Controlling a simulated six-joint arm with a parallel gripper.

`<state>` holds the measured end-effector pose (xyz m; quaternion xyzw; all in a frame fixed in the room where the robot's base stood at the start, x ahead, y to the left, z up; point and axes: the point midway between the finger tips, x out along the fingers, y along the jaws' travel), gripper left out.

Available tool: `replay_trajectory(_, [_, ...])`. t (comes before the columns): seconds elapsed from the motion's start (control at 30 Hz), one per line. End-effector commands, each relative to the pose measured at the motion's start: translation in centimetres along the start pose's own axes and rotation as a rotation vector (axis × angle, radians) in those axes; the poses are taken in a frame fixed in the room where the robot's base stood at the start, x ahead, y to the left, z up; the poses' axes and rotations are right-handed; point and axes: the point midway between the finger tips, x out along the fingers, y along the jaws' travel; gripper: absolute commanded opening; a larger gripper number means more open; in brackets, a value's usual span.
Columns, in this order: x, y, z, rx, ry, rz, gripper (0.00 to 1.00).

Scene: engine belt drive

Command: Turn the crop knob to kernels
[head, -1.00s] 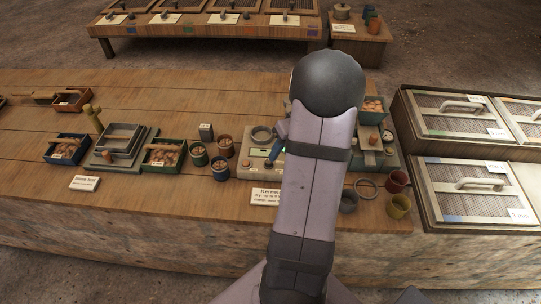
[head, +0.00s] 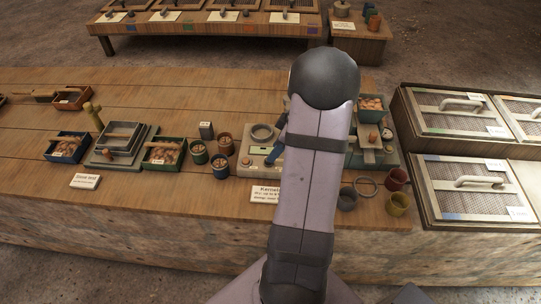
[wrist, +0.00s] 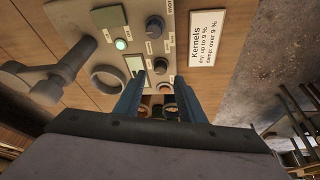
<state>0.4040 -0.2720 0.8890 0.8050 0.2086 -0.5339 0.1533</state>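The meter panel (head: 256,160) is a beige box on the bench, partly hidden by my arm in the head view. In the wrist view the panel (wrist: 110,20) shows a lit green lamp (wrist: 121,44), a small display (wrist: 134,66), a larger dark knob (wrist: 155,27), a smaller dark knob (wrist: 160,65) and an orange button (wrist: 164,88). Their small labels are too blurred to read, so I cannot tell which is the crop knob. My gripper (wrist: 158,92) has its two blue fingers apart, with nothing between the tips; both dark knobs lie beyond them.
A "Kernels" card (wrist: 205,38) lies beside the panel. Bins and trays fill the left bench. Lidded mesh boxes (head: 470,185) stand at right.

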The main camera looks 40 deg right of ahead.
Motion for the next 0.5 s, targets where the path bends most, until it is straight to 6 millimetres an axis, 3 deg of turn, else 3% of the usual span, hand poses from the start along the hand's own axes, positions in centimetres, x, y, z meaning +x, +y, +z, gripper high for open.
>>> replay_trajectory(0.3, [3.9,-0.1,0.0,0.000,0.000,-0.004,0.36])
replay_trajectory(0.5, [5.1,-0.1,0.0,0.000,0.000,-0.002,0.36])
